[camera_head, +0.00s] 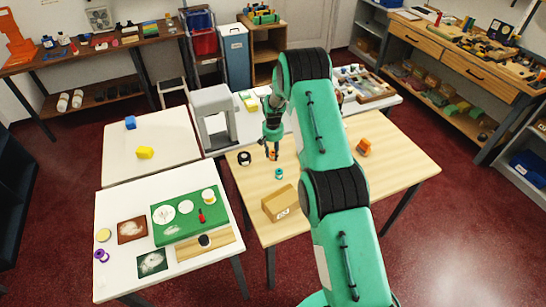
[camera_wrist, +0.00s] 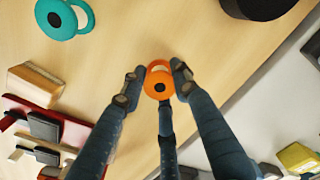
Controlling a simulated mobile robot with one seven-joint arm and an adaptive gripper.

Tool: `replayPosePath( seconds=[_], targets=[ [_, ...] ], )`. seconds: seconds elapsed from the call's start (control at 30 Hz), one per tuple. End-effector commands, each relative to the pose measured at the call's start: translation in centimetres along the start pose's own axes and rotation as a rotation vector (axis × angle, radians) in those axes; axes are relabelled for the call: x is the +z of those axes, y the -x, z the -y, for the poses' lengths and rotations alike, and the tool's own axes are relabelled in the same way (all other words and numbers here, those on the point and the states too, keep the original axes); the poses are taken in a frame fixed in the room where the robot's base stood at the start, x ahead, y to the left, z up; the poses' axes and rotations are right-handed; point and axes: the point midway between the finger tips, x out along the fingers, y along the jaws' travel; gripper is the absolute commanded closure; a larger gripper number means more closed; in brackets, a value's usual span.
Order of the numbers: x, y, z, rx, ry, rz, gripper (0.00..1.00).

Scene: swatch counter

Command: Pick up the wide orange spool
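The orange spool (camera_wrist: 158,86) is between the fingertips of my gripper (camera_wrist: 157,76) in the wrist view. One finger is at its left, one at its right, and a third comes up from below. The side fingers are very close to it; contact is not clear. In the head view my gripper (camera_head: 272,154) points down over the wooden table (camera_head: 405,160), and a small bit of the orange spool (camera_head: 275,157) shows at the fingertips. A teal spool (camera_head: 279,173) stands nearby on the table, also in the wrist view (camera_wrist: 64,18).
A black round thing (camera_head: 244,158) is left of my gripper. A cardboard box (camera_head: 281,203) is at the table's front, and an orange block (camera_head: 363,147) is right of my arm. White tables (camera_head: 120,170) adjoin on the left.

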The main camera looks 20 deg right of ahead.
Motion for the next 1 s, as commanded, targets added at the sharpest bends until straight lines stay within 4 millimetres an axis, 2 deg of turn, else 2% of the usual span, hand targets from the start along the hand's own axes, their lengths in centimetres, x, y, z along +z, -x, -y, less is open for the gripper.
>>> replayPosePath(
  seconds=[0.37, 0.53, 0.73, 1.0],
  targets=[
    [0.0, 0.1, 0.0, 0.000, 0.000, 0.000, 0.88],
    [-0.1, 0.9, 0.0, 0.000, 0.000, -0.001, 0.88],
    [-0.1, 2.8, 0.0, 0.000, 0.000, -0.003, 0.88],
    [-0.1, 6.7, 0.0, 0.000, 0.000, -0.002, 0.88]
  ],
)
